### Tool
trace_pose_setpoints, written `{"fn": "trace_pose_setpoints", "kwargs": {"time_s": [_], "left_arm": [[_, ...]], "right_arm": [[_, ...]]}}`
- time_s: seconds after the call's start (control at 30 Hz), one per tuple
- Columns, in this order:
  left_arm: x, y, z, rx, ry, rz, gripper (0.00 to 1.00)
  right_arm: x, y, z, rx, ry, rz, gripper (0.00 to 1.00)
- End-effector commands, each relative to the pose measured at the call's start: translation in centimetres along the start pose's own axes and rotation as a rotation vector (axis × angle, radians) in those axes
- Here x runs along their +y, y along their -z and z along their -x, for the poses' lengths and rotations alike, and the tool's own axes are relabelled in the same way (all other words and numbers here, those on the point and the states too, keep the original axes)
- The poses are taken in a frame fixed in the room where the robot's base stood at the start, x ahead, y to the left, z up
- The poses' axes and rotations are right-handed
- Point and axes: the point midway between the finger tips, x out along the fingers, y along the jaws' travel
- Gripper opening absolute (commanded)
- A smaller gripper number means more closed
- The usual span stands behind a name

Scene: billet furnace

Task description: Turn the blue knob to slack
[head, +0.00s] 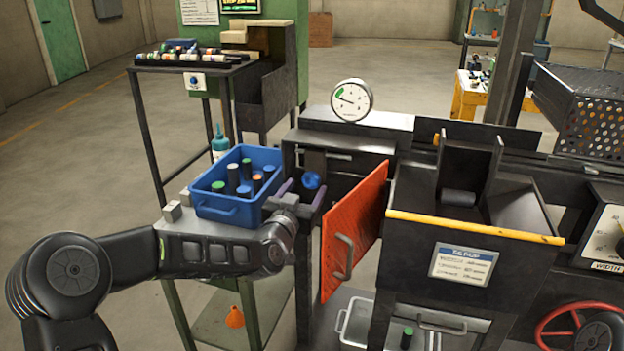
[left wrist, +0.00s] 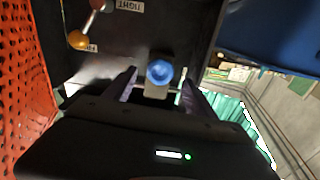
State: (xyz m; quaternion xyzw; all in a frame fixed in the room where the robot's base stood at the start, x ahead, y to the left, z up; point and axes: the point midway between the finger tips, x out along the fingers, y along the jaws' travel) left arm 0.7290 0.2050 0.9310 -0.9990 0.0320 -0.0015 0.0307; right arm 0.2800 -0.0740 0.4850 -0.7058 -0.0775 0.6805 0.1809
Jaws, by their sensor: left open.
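The blue knob (head: 311,180) is on the front of the dark machine, left of the open orange door. It also shows in the left wrist view (left wrist: 160,72), round and seen nearly end-on. My left gripper (head: 304,191) is open, its two purple-grey fingers pointing at the knob. In the left wrist view the fingertips (left wrist: 158,80) lie on either side of the knob, with a visible gap on each side. My right gripper is not in view.
The orange perforated door (head: 352,232) stands open just right of the gripper. A blue bin (head: 218,208) with several coloured cylinders is close behind and left of it. A dial gauge (head: 351,100) sits on top. A lever with an orange ball (left wrist: 78,40) shows near a TIGHT label (left wrist: 130,5).

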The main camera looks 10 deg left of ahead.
Motion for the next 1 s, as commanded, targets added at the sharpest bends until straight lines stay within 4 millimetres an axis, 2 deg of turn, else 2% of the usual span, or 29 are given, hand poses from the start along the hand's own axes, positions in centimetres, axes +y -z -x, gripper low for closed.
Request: {"fn": "trace_pose_setpoints", "kwargs": {"time_s": [0.2,0.4,0.73,1.0], "left_arm": [[0.1,0.0,-3.5,-0.001,0.000,0.004,0.64],[0.1,0.0,-5.7,-0.001,-0.001,0.002,0.64],[0.0,-0.1,-6.1,-0.001,0.000,0.001,0.64],[0.0,-0.1,-6.1,-0.001,0.000,0.001,0.43]], "right_arm": [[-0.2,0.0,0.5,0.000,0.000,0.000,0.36],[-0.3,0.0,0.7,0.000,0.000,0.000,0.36],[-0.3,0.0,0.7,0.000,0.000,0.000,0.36],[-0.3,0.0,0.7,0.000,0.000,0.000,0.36]]}}
